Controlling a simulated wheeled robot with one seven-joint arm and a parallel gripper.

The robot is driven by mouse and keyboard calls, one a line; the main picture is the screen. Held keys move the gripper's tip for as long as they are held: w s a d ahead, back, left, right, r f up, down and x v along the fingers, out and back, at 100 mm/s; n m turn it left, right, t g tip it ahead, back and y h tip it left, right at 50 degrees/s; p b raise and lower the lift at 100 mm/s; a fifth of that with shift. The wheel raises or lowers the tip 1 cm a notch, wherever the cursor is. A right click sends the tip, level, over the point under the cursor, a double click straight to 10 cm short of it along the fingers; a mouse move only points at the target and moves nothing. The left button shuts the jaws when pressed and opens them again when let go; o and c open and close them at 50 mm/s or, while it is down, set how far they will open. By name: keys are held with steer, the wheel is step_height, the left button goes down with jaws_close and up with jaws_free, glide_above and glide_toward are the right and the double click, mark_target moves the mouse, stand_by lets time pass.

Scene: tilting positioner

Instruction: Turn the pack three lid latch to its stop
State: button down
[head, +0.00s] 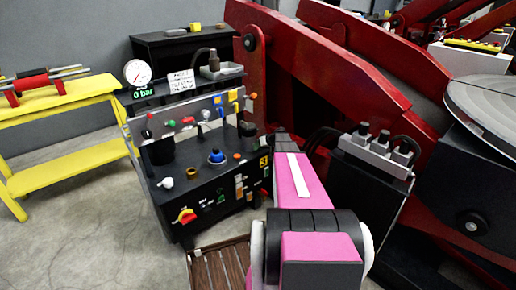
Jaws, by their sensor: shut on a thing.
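The dark power pack (205,185) with a yellow label reading 3 on its right side stands left of centre. Its top carries a blue knob (217,156), a brown cap and a white fitting. A red-and-yellow rotary handle (186,215) is on its front. I cannot tell which part is the lid latch; it may be hidden. My pink arm reaches forward to the right of the pack. My gripper and its fingers do not show, so its contact with the pack cannot be seen.
A panel of coloured valves (204,117) and a gauge (137,72) reading 0 bar rise behind the pack. Large red beams (330,70) and a black unit with silver fittings (378,150) crowd the right. A yellow bench (60,150) stands left. Floor at front left is clear.

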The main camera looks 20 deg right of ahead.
steer(key=shift+d, duration=0.1)
steer(key=m+y, duration=0.1)
steer(key=y, duration=0.1)
steer(key=m+y, duration=0.1)
steer(key=y, duration=0.1)
steer(key=shift+w+m+g+y, duration=0.1)
steer(key=shift+m+g+y, duration=0.2)
steer(key=shift+m, duration=0.1)
steer(key=shift+m+y, duration=1.5)
steer(key=shift+y, duration=0.4)
steer(key=c, duration=1.1)
jaws_free()
steer(key=f+v, duration=0.1)
steer(key=v, duration=0.9)
steer(key=shift+s+d+r, duration=0.35)
steer(key=shift+s+r, duration=0.05)
